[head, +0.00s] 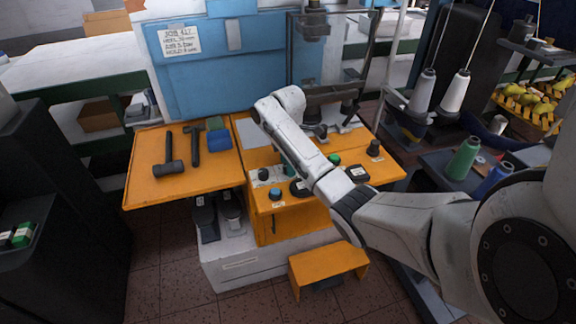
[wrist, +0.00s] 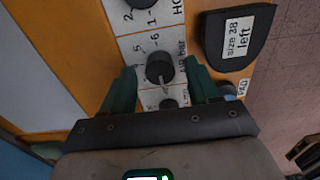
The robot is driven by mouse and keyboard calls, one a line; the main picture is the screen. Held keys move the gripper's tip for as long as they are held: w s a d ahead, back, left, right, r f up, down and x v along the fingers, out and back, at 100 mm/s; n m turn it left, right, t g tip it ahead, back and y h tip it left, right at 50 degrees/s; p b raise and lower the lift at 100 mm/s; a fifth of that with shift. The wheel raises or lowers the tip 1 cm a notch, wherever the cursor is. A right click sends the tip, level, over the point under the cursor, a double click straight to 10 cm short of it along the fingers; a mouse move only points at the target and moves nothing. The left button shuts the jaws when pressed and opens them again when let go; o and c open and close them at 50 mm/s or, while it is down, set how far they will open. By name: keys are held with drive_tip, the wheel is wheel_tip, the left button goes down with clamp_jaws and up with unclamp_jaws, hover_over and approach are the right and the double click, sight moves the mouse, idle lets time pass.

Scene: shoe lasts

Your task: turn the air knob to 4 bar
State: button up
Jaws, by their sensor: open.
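In the wrist view, the air knob (wrist: 160,68) is a round black knob on a white scale strip marked "AIR bar", with 6 and 5 readable beside it. A pale mark shows on the knob's lower side; the number it points at cannot be told. My gripper (wrist: 160,80) is open, with one dark green finger to the left of the knob and one to the right. The knob lies between the fingertips; contact cannot be told.
Another black knob (wrist: 142,8) sits above and a smaller one (wrist: 168,103) below on the strip. A black pad labelled "size 38 left" (wrist: 235,38) lies close right. A hammer (head: 170,158) lies on the orange bench (head: 145,185). A job card (head: 180,42) hangs on the blue panel.

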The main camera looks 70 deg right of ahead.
drive_tip(key=shift+f, duration=0.6)
drive_tip(key=c, duration=1)
